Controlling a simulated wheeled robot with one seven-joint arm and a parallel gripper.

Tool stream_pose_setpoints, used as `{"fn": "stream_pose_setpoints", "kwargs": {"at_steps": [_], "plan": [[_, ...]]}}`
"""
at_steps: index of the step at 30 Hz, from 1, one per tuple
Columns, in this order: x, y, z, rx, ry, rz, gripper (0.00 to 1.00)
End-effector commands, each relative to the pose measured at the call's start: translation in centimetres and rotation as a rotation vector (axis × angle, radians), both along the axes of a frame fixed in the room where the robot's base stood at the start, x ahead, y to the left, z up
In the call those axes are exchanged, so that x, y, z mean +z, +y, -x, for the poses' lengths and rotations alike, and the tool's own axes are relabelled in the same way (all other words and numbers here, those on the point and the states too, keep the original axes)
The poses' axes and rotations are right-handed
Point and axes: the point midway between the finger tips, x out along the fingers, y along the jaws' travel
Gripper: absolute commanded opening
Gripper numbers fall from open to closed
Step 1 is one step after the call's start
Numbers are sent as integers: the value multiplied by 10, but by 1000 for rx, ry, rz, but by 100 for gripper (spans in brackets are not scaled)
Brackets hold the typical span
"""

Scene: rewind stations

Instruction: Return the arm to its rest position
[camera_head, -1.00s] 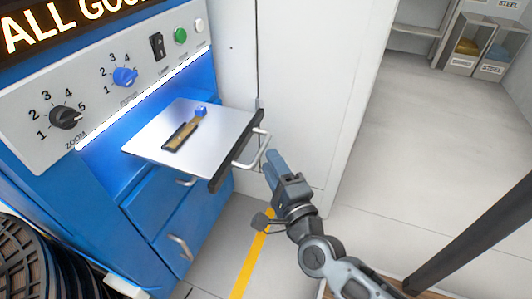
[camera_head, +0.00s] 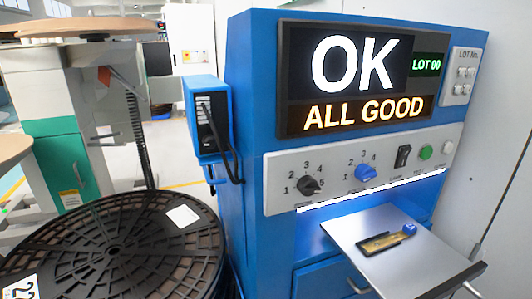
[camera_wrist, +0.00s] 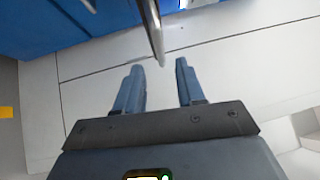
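My gripper (camera_wrist: 157,85) shows in the wrist view with its two blue-grey fingers apart and nothing between them. A metal drawer handle (camera_wrist: 151,30) is just beyond the fingertips in that view, with a gap to them. The gripper is outside the head view. In the head view the silver tray (camera_head: 424,268) is pulled out of the blue inspection machine (camera_head: 252,75). A small brass-coloured piece with a blue knob (camera_head: 386,242) lies on the tray.
The machine's screen (camera_head: 350,75) reads "OK", "ALL GOOD" and "LOT 00". A black reel (camera_head: 110,250) lies at the lower left. A green and white stand (camera_head: 60,150) is behind it. A white wall (camera_head: 500,130) is at the right.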

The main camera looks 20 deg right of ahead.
Motion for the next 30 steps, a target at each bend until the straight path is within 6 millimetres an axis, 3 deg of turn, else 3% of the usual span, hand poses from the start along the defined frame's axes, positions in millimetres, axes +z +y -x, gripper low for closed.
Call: {"fn": "stream_pose_setpoints", "kwargs": {"at_steps": [6, 12, 18, 24, 30], "plan": [[12, 75, 36, 213, 357, 371, 39], [29, 127, 77, 425, 642, 817, 39], [43, 153, 108, 567, 793, 1173, 39], [62, 166, 132, 668, 877, 1466, 39], [99, 165, 129, 658, 873, 1449, 39]]}}
